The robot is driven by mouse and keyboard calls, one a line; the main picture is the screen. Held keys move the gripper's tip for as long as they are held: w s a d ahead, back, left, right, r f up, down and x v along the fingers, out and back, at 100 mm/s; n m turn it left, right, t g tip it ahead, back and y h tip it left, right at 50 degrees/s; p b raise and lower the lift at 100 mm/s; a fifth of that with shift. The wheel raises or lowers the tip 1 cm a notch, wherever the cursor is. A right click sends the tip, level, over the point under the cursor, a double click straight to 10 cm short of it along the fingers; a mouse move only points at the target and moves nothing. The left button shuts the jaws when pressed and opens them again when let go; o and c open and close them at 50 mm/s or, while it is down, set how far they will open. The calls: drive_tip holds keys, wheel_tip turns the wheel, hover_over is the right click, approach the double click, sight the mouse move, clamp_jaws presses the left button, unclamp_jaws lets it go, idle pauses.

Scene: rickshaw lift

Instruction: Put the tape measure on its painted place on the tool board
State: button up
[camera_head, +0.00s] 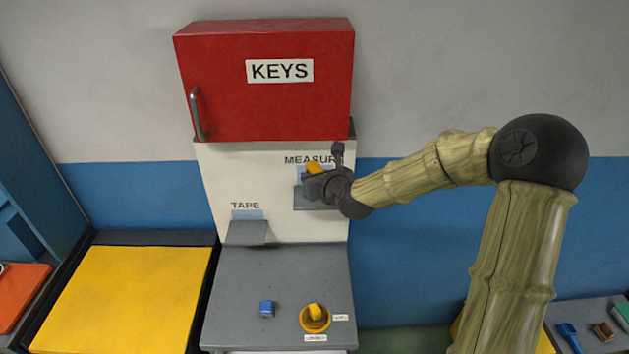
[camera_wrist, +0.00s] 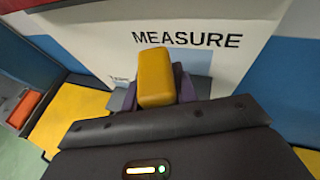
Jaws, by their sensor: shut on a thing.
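The tape measure, a yellow block (camera_head: 314,168), is held by my gripper (camera_head: 312,182) in front of the MEASURE place on the white tool board (camera_head: 225,180). In the wrist view the yellow block (camera_wrist: 155,75) stands up between the dark fingers (camera_wrist: 158,92), which are shut on it. The painted place, a light blue patch (camera_wrist: 200,60), shows behind it under the word MEASURE. A small grey ledge (camera_head: 312,202) juts out below that place. My gripper covers part of the place and ledge. I cannot tell whether the block touches either.
A red KEYS cabinet (camera_head: 265,100) hangs just above. A second ledge (camera_head: 246,233) sits under the TAPE patch (camera_head: 247,214). A blue block (camera_head: 266,308) and a yellow bowl (camera_head: 314,325) holding a yellow piece stand on the grey bench (camera_head: 235,290). A yellow-topped surface (camera_head: 125,295) lies left.

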sight(314, 164)
drive_tip(key=w+p, duration=0.1)
drive_tip(key=w, duration=0.3)
drive_tip(key=shift+w+r+p, duration=0.15)
drive_tip(key=shift+w+p, duration=0.2)
drive_tip(key=shift+p, duration=0.05)
wheel_tip(314, 164, down, 3)
drive_tip(key=shift+s+r+p, duration=0.15)
drive_tip(key=shift+r+p, duration=0.05)
drive_tip(key=shift+p, duration=0.2)
drive_tip(key=shift+f, duration=0.4)
wheel_tip(314, 164, down, 3)
drive_tip(key=shift+s+a+r+p, duration=0.1)
drive_tip(key=shift+p, duration=0.9)
drive_tip(key=shift+w+f+p, duration=0.3)
drive_tip(key=shift+f+p, duration=0.1)
drive_tip(key=shift+p, duration=0.15)
drive_tip(key=shift+f, duration=0.1)
drive_tip(key=shift+f, duration=0.15)
